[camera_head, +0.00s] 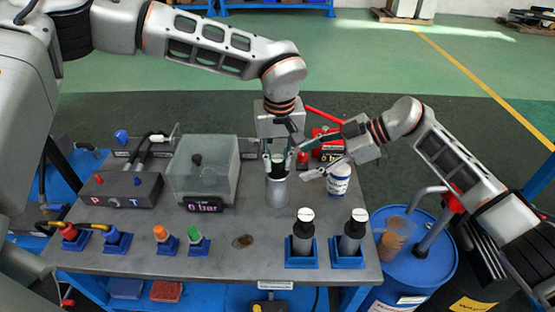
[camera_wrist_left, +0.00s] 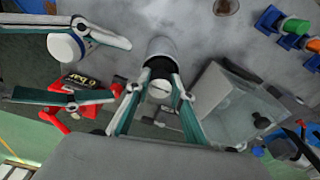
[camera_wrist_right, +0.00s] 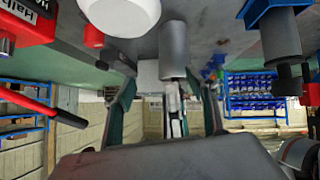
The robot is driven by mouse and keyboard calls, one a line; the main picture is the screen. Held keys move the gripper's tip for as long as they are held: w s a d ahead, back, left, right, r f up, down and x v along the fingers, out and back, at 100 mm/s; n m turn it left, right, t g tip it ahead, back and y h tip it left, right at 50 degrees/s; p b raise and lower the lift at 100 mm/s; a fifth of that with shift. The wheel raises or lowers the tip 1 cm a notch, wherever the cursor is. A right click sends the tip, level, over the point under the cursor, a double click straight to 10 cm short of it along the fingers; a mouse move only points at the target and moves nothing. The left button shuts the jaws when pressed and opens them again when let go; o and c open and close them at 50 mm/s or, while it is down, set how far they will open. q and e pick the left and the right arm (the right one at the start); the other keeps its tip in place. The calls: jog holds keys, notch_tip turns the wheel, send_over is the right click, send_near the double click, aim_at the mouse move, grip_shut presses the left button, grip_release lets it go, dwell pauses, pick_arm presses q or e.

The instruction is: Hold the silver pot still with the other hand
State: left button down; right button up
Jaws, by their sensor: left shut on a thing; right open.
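The silver pot (camera_head: 277,190) stands upright on the grey bench, right of its middle; it also shows in the left wrist view (camera_wrist_left: 161,46) and the right wrist view (camera_wrist_right: 173,48). A black piece with a pale round top (camera_wrist_left: 160,88) sits at the pot's mouth. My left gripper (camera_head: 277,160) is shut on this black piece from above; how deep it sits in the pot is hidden. My right gripper (camera_head: 308,167) is open and empty, just right of the pot, its fingers pointing towards it. I see no contact between the right fingers and the pot.
A white bottle (camera_head: 339,180) and a red device (camera_head: 325,147) stand close by the right gripper. Two dark cylinders with white tops (camera_head: 303,232) stand in blue holders in front. A clear box (camera_head: 203,168) is to the left. A blue drum (camera_head: 425,265) is at the right.

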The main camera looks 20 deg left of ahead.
aim_at(288, 192)
jog(key=shift+s+a+f+m+h, duration=0.1)
jog(key=shift+s+a+f+h, duration=0.6)
jog(key=shift+f, duration=1)
jog(key=shift+s+a+f+m+h, duration=0.1)
jog(key=shift+s+a+f+h, duration=0.3)
jog(key=shift+a+f, duration=0.95)
jog(key=shift+s+a+f+m+h, duration=0.1)
jog(key=shift+s+a+f+h, duration=0.4)
jog(key=shift+f, duration=1.6)
jog(key=shift+s+d, duration=0.1)
jog(key=c, duration=1.2)
jog(key=shift+c, duration=0.2)
